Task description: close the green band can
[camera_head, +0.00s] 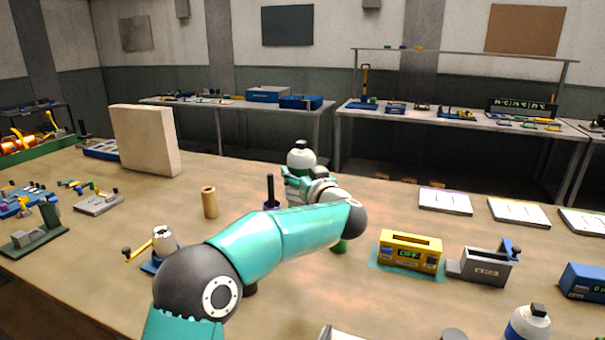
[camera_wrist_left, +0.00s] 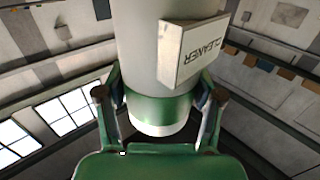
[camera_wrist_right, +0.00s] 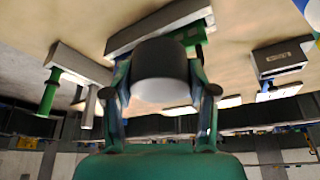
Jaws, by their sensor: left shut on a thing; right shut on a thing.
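The green band can (camera_head: 301,160) is white with a dark top, standing out beyond the end of my left arm in the head view. My left gripper (camera_head: 312,182) is shut on it. In the left wrist view the can (camera_wrist_left: 160,60) fills the middle, with a label reading CLEANER, and the fingers (camera_wrist_left: 163,108) hold it at the green band. In the right wrist view my right gripper (camera_wrist_right: 162,92) is shut on a dark grey cylinder with a pale end (camera_wrist_right: 160,72), which looks like a cap. I cannot make out my right gripper in the head view.
A yellow OFF box (camera_head: 409,252), a grey block device (camera_head: 486,267) and a blue-banded bottle (camera_head: 528,325) are on the right. A tan cylinder (camera_head: 209,203) and a pale upright slab (camera_head: 146,140) stand on the left.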

